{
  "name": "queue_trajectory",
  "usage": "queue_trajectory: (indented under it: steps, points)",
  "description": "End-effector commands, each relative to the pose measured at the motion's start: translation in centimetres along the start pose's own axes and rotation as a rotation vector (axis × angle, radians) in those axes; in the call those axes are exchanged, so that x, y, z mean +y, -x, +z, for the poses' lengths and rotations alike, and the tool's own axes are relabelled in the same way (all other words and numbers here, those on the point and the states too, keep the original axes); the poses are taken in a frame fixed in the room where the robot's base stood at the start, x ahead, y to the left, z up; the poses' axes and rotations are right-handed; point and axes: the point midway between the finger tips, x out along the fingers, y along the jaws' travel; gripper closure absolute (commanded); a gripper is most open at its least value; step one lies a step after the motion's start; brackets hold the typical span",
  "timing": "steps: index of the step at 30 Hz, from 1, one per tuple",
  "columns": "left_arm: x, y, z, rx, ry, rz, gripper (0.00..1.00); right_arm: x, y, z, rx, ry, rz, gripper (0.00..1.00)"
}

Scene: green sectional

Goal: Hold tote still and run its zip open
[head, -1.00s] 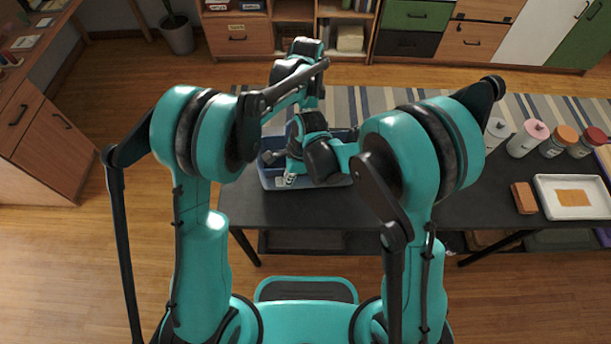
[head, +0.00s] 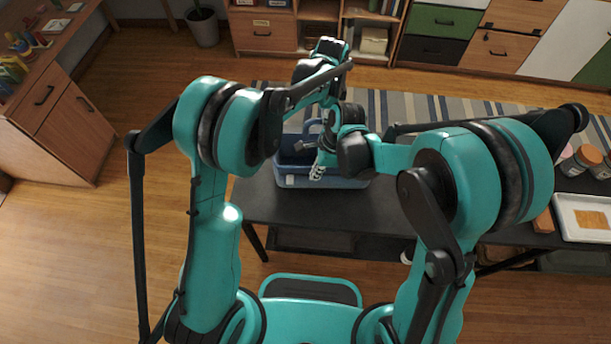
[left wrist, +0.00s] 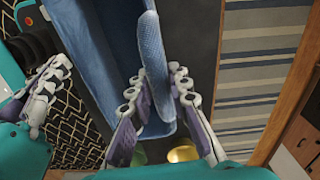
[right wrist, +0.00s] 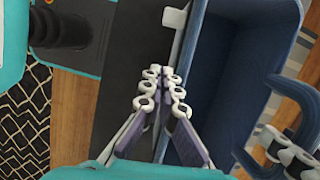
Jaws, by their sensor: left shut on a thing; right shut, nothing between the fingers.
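The blue tote (head: 345,182) stands on the dark table, its top open in the right wrist view (right wrist: 237,60). My left gripper (left wrist: 178,72) is shut on the tote's upright blue handle (left wrist: 153,55), which passes between its fingers. The left fingertips also show at the handle in the right wrist view (right wrist: 268,135). My right gripper (head: 317,172) is shut and empty at the tote's front side. In the right wrist view its fingertips (right wrist: 162,72) are beside the front rim. A pale tab (right wrist: 174,18) shows at that rim beyond them. I cannot make out the zip or its pull clearly.
The dark table (head: 262,205) is bare in front of the tote. At its right are several lidded jars (head: 585,158) and a white tray (head: 585,218), partly hidden by my right arm. A striped rug (head: 440,105) lies behind the table.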

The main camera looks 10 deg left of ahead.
Motion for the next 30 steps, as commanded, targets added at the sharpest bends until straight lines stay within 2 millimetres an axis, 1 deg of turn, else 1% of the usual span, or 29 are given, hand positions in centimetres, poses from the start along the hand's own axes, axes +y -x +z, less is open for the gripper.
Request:
queue_trajectory:
  steps: [1,3,6,9,13,21,22,23,24,30]
  points:
    - [0.0,0.0,0.0,0.000,0.000,0.000,1.00,0.0,1.3,0.0,0.000,-0.002,0.000,1.00]
    - [0.0,0.0,0.0,0.000,0.000,0.000,1.00,0.0,2.9,0.0,0.000,-0.002,0.000,1.00]
    - [0.0,0.0,0.0,0.000,0.000,0.000,1.00,0.1,4.6,0.0,0.000,-0.002,0.000,1.00]
    - [0.0,0.0,0.0,0.000,0.000,0.000,1.00,0.0,5.9,0.0,0.000,-0.001,-0.001,1.00]
    - [0.0,0.0,0.0,0.000,0.000,0.000,1.00,0.0,6.7,0.0,0.000,-0.001,-0.001,1.00]
    - [0.0,0.0,0.0,0.000,0.000,0.000,1.00,0.0,6.9,0.0,0.000,0.000,-0.001,1.00]
    - [0.0,0.0,0.0,0.000,0.000,0.000,0.77,0.0,6.8,0.0,0.000,0.000,-0.001,1.00]
    - [0.0,0.0,0.0,0.000,0.000,0.000,0.69,0.0,6.8,0.0,0.000,0.000,-0.001,1.00]
    - [0.0,0.0,0.0,0.000,0.000,0.000,0.59,0.0,6.8,0.0,0.000,0.000,-0.001,1.00]
    - [0.0,0.0,0.0,0.000,0.000,0.000,0.58,0.0,6.8,0.0,0.000,0.000,-0.001,1.00]
